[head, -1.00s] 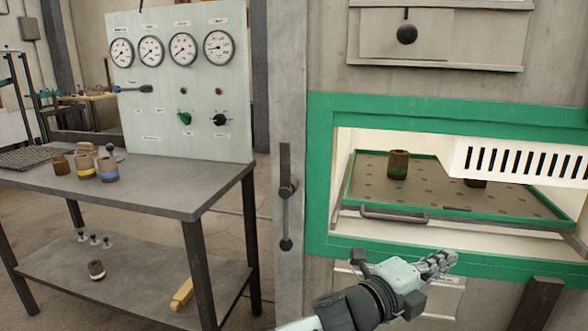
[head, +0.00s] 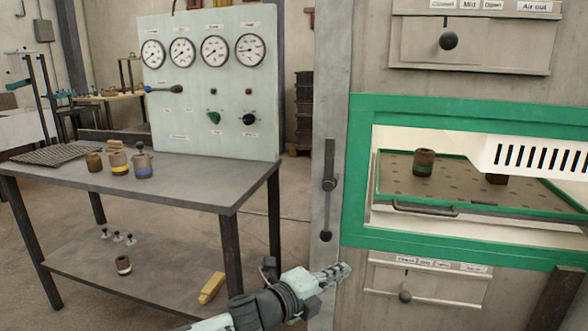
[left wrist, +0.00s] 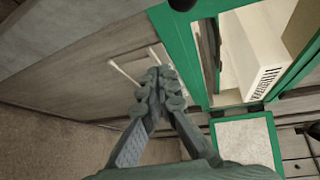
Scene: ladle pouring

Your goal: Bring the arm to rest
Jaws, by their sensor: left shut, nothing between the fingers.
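My left gripper (head: 341,270) is in front of the furnace, below and left of the green-framed opening (head: 352,180). Its fingers are together and empty. In the left wrist view the closed fingers (left wrist: 160,88) point toward the furnace front, with nothing between them. The arm comes in from the bottom edge of the head view. My right gripper is not in view.
In the furnace, a green-edged tray (head: 462,189) holds a brown cup (head: 423,162) and a dark piece (head: 497,179). A grey table (head: 200,187) at left bears several cups and a gauge panel (head: 206,95). A small lever (head: 405,296) is beside the gripper.

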